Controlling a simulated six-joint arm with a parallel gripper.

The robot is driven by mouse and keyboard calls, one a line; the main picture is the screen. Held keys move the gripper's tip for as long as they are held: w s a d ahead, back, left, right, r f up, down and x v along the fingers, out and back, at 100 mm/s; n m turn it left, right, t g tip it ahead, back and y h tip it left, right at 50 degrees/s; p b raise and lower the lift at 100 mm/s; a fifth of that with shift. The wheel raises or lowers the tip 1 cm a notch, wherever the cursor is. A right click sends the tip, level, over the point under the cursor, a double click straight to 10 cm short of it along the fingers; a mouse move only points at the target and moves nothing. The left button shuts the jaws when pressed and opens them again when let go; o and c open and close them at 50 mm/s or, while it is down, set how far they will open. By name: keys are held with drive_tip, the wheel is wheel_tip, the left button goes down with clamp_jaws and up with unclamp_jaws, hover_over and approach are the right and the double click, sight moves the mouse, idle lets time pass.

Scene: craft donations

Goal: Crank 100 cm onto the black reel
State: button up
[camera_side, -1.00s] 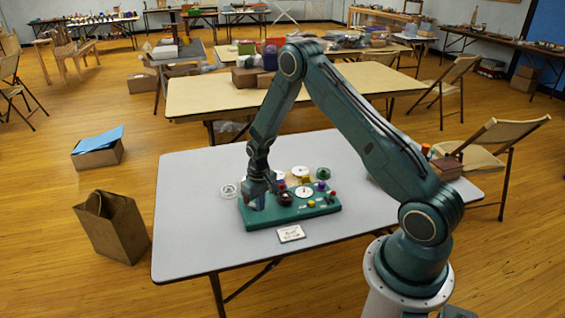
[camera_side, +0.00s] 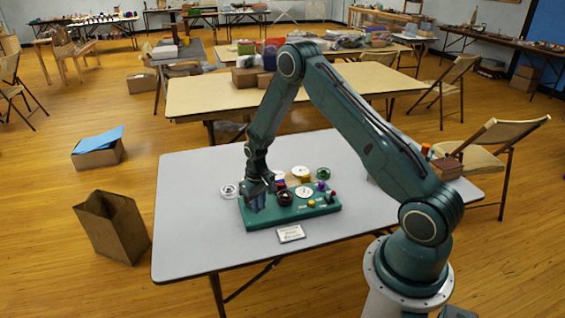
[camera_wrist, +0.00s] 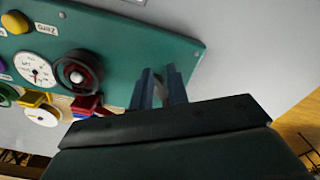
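A green winding board (camera_side: 318,210) lies on the grey table and also fills the upper left of the wrist view (camera_wrist: 130,45). A black-rimmed round part with a reddish inside and pale centre knob (camera_wrist: 80,72), perhaps the black reel, sits on it next to a white dial (camera_wrist: 35,70). My gripper (camera_side: 258,198) is low over the board's left end. In the wrist view its two blue-grey fingers (camera_wrist: 159,78) point at the board's edge with a narrow gap between them. Something pale shows in the gap; I cannot tell whether it is held. No crank handle is clearly visible.
Red, yellow and other coloured spools (camera_wrist: 40,108) stand along the board. A clear round reel (camera_side: 228,191) lies left of the board, a white card (camera_side: 291,233) in front. The table's front left is clear.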

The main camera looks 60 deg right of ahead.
drive_tip(key=shift+r, duration=0.1)
wheel_tip(320, 180, up, 7)
drive_tip(key=shift+r, duration=0.15)
idle(0.8)
drive_tip(key=o, duration=0.4)
drive_tip(key=shift+w, duration=0.1)
drive_tip(key=shift+w+d, duration=0.25)
drive_tip(key=shift+w, duration=0.7)
drive_tip(key=shift+w+d, duration=0.25)
drive_tip(key=shift+w, duration=0.65)
drive_tip(key=shift+w+d, duration=0.25)
drive_tip(key=shift+w, duration=0.7)
drive_tip(key=shift+f, duration=0.3)
drive_tip(key=shift+f, duration=3.5)
